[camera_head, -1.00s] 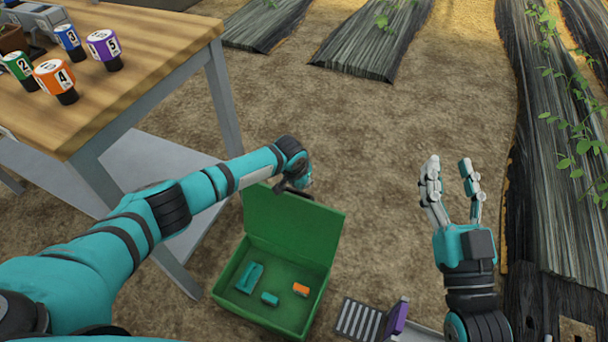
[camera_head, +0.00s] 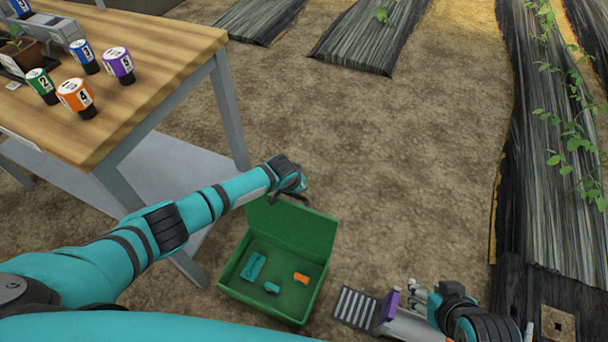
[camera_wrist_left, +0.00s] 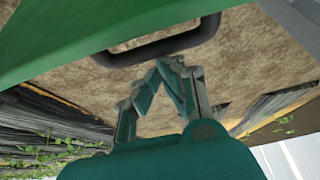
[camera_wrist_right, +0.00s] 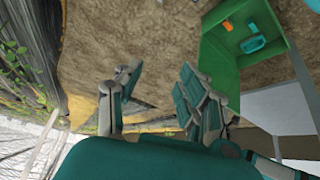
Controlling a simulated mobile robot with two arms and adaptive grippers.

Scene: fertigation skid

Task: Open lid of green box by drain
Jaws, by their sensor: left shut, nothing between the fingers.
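The green box (camera_head: 231,285) stands on the soil with its lid (camera_head: 291,233) swung up, leaning back from its rear edge. Inside lie a teal tray-like piece (camera_head: 253,266), a small teal piece (camera_head: 272,288) and an orange piece (camera_head: 301,278). My left gripper (camera_head: 296,195) is at the lid's top edge, partly hidden by its wrist. In the left wrist view its fingertips (camera_wrist_left: 167,66) are together and empty, just beside the lid's dark handle (camera_wrist_left: 165,47). My right gripper (camera_head: 420,297) is low, right of the box. The right wrist view shows its fingers (camera_wrist_right: 158,80) apart and empty.
A slotted drain grate (camera_head: 355,308) lies right of the box, with a purple block (camera_head: 389,305) near my right gripper. A wooden table (camera_head: 150,60) with numbered bottles (camera_head: 77,96) stands at left. Open soil lies behind the box; dark covered beds (camera_head: 545,150) run at right.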

